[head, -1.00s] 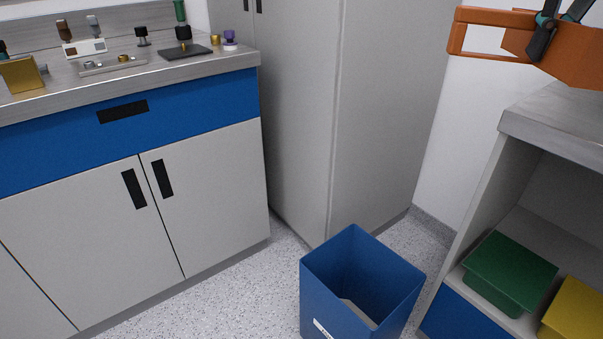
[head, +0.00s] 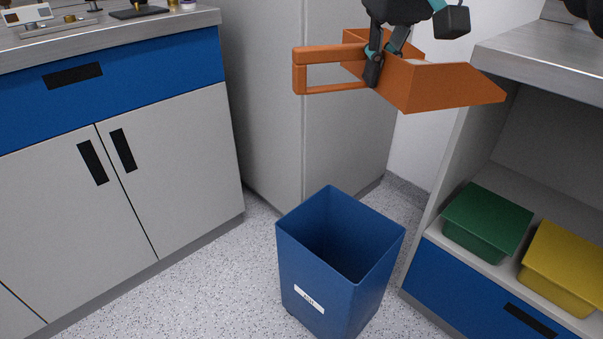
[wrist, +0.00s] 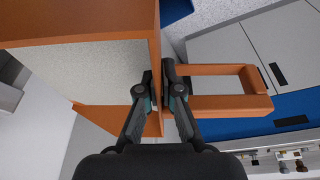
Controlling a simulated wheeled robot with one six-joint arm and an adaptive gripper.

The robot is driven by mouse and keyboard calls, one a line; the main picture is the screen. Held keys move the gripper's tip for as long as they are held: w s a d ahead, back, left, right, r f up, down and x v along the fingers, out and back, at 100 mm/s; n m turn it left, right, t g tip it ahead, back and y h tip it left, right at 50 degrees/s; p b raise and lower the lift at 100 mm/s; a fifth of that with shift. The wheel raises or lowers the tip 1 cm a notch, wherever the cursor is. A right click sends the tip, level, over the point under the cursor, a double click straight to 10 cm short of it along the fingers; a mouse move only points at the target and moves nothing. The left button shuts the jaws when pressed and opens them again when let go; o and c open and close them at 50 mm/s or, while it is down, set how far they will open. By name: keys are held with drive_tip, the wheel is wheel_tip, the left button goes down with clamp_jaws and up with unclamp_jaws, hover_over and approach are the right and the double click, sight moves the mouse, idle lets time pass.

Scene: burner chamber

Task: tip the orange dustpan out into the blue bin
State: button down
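The orange dustpan (head: 440,88) hangs in the air in the head view, higher in the picture than the bin and a little to its right. Its loop handle points left and its pan points right, roughly level. My gripper (head: 376,68) is shut on the dustpan where handle and pan meet. The wrist view shows both fingers (wrist: 162,97) closed there, with the pan (wrist: 150,60) on the left and the handle (wrist: 262,104) on the right. A pale grey surface shows inside the pan; I cannot tell whether it is debris. The blue bin (head: 318,298) stands upright on the floor, open-topped, with a white label.
A grey counter with a blue drawer (head: 150,72) stands left, and a tall grey cabinet (head: 262,110) behind the bin. On the right, an open shelf unit (head: 490,58) holds a green box (head: 487,218) and a yellow box (head: 565,262). Speckled floor (head: 205,285) is clear left of the bin.

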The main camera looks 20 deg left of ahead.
drive_tip(key=s+a+f+n+b, duration=0.1)
drive_tip(key=s+a+f+n, duration=0.1)
drive_tip(key=f, duration=0.8)
drive_tip(key=s+a+f+n+b, duration=0.2)
drive_tip(key=a+f, duration=0.1)
drive_tip(key=f, duration=0.8)
drive_tip(key=s+a+f+n+g+y+b, duration=0.1)
drive_tip(key=s+a+f+b, duration=0.1)
drive_tip(key=f, duration=0.8)
drive_tip(key=shift+s+a+f+n, duration=0.2)
drive_tip(key=shift+a+n, duration=0.2)
drive_tip(key=shift+a, duration=0.3)
drive_tip(key=shift+d+r, duration=0.1)
drive_tip(key=w+d+r+m+g+y+p, duration=0.2)
drive_tip(key=w+d+r+g+y+p, duration=0.2)
drive_tip(key=w+r+g+p, duration=0.4)
drive_tip(key=shift+w+r+g+y+p, duration=0.15)
drive_tip(key=shift+w+g+y+p, duration=0.25)
drive_tip(key=shift+w+g+p, duration=2.25)
drive_tip(key=shift+s+t+p, duration=0.8)
drive_tip(key=shift+t, duration=0.05)
